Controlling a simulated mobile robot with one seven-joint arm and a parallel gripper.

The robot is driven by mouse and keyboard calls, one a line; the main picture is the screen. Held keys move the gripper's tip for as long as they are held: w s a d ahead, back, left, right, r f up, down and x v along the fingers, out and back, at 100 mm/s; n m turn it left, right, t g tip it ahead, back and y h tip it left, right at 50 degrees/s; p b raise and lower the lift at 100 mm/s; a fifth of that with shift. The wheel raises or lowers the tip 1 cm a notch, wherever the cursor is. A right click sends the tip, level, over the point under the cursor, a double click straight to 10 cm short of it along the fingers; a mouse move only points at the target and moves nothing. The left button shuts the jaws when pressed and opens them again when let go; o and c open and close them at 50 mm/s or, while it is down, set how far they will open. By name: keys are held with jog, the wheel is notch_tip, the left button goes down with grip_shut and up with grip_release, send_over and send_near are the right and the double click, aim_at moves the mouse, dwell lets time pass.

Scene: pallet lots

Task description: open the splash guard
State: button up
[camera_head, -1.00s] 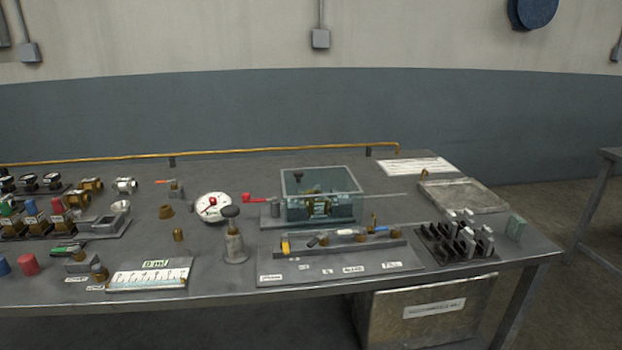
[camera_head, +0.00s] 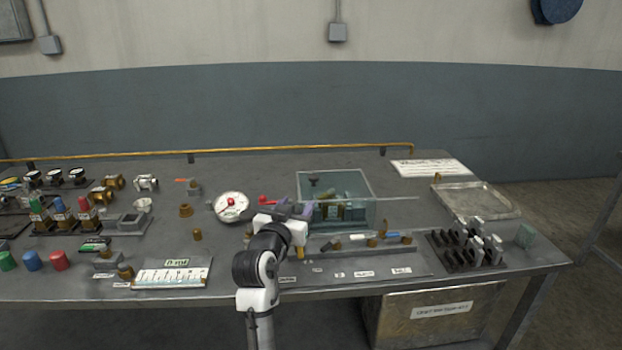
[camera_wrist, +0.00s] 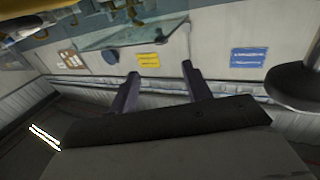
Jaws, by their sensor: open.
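The splash guard (camera_head: 350,181) is a clear, greenish box-shaped cover on the bench, with dark and brass-coloured parts inside it. My gripper (camera_head: 304,209) is in front of its left front side in the head view, fingers pointing toward it; I cannot tell whether they touch it. My arm hides the area left of the guard's front. In the wrist view my gripper (camera_wrist: 160,78) has its two dark fingers apart with nothing between them. A clear panel (camera_wrist: 135,33), likely the splash guard, lies beyond the fingertips.
A round white gauge (camera_head: 230,206) and a red knob stand left of the guard. A rack with small tools (camera_head: 360,246) lies in front. A black block of upright pieces (camera_head: 466,247) and a metal tray (camera_head: 475,200) are to the right. A brass rail (camera_head: 290,149) runs behind.

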aim_at(312, 179)
jog(key=p+x, duration=0.3)
jog(key=x, duration=1)
jog(key=shift+w+a+r, duration=0.1)
jog(key=shift+a, duration=0.05)
jog(key=shift+c, duration=0.3)
grip_shut()
